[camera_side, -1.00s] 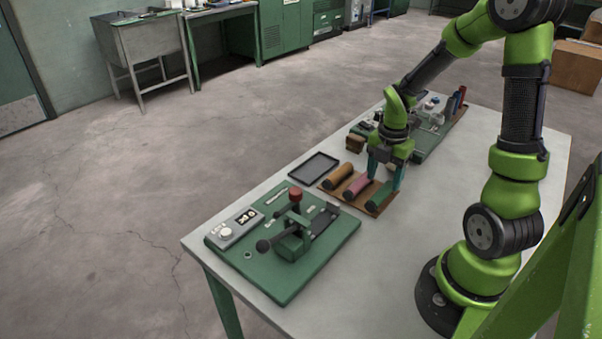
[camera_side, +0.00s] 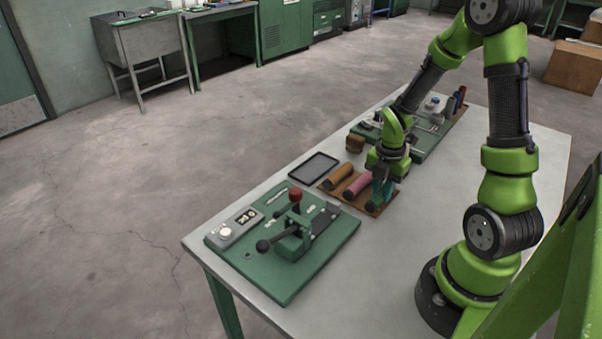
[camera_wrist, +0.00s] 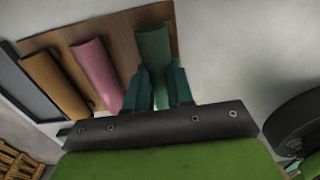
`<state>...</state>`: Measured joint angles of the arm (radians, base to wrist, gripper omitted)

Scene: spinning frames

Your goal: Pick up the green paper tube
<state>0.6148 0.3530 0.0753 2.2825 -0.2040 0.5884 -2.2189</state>
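The green paper tube (camera_wrist: 153,48) lies at the right end of a brown tray (camera_wrist: 122,33) in the wrist view. In the side view the tube (camera_side: 372,205) is partly hidden by my gripper. My gripper (camera_side: 383,192) points down over it, with its two teal fingers close together on either side of the tube. In the wrist view the fingers (camera_wrist: 158,82) press against the tube's sides, shut on it. The tube still appears to lie at tray level.
A pink tube (camera_side: 357,185) and an ochre tube (camera_side: 340,175) lie beside it on the tray. A dark flat tray (camera_side: 314,167) lies to the left. A green lever device (camera_side: 290,240) stands in front. The table's right side (camera_side: 450,170) is clear.

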